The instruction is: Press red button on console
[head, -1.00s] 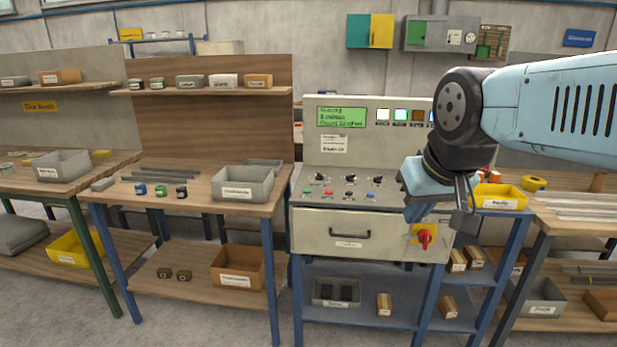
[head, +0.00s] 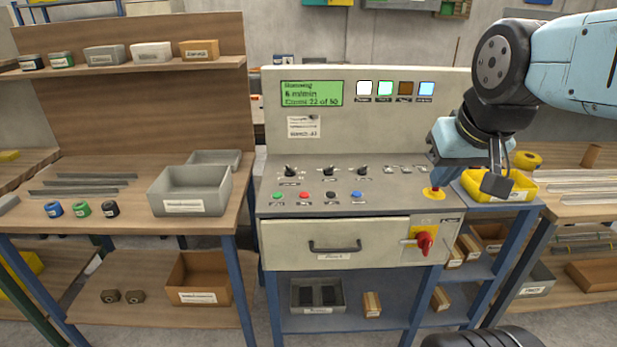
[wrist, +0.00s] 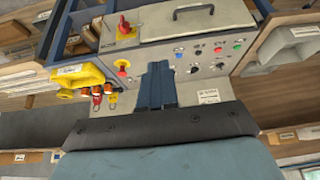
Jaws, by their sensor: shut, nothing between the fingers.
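The console (head: 400,180) stands in the middle with a sloped control panel. A small red button (head: 304,195) is in its front row, between a green and a black button; it also shows in the wrist view (wrist: 218,50). A red mushroom knob on a yellow base (head: 434,194) is at the panel's right; it shows left of my fingers in the wrist view (wrist: 122,69). In the wrist view my fingers (wrist: 160,70) point toward the console, right of centre button row hidden nowhere.
A red rotary switch (head: 425,243) sits on the console front beside a drawer handle (head: 335,247). A yellow bin (head: 515,187) stands right of the panel. A grey bin (head: 190,190) is on the left bench. The space above the button row is free.

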